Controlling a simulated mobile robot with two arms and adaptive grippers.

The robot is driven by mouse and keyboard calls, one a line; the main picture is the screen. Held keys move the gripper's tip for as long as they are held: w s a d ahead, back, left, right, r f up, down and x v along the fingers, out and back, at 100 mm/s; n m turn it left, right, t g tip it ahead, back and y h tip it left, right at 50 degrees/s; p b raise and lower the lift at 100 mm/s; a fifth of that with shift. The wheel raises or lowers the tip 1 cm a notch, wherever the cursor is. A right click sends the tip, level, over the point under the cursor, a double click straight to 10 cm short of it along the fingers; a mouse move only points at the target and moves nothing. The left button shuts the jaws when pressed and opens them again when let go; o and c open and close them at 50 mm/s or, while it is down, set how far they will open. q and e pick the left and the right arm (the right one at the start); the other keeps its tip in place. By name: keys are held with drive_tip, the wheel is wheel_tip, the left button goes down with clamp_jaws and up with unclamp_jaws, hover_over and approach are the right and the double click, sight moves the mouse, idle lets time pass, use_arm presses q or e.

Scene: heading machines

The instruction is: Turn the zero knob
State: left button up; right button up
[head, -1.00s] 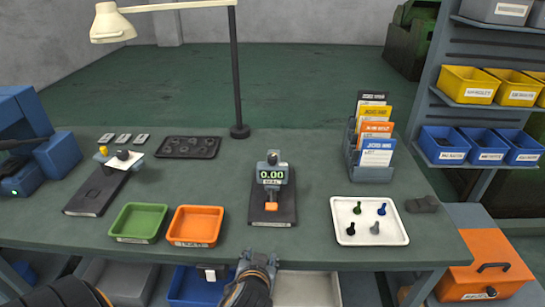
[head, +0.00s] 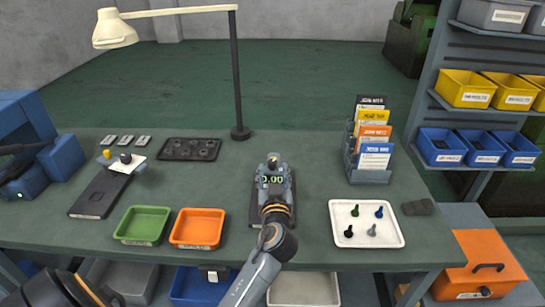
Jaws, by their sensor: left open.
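The gauge (head: 272,180) with a green-lit display stands on a dark base (head: 254,208) near the middle of the bench. The display reads 0.00, its edges partly covered. A small knob-like part (head: 273,159) tops the gauge; I cannot tell for sure whether it is the zero knob. My left gripper (head: 274,185) is open and reaches over the base at the gauge's front, with its fingers overlapping the display's sides. Whether it touches the gauge is unclear. The gripper and wrist hide the base's front and the orange part there. My right gripper is not in view.
A green tray (head: 143,224) and an orange tray (head: 198,228) lie left of the gauge. A white tray (head: 366,224) with small coloured pieces and a card rack (head: 368,160) are to the right. A lamp post (head: 238,80) rises behind.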

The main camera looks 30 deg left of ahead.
sight(272, 166)
use_arm(q)
drive_tip(key=shift+p+x, duration=0.5)
drive_tip(key=shift+x, duration=1.85)
clamp_jaws()
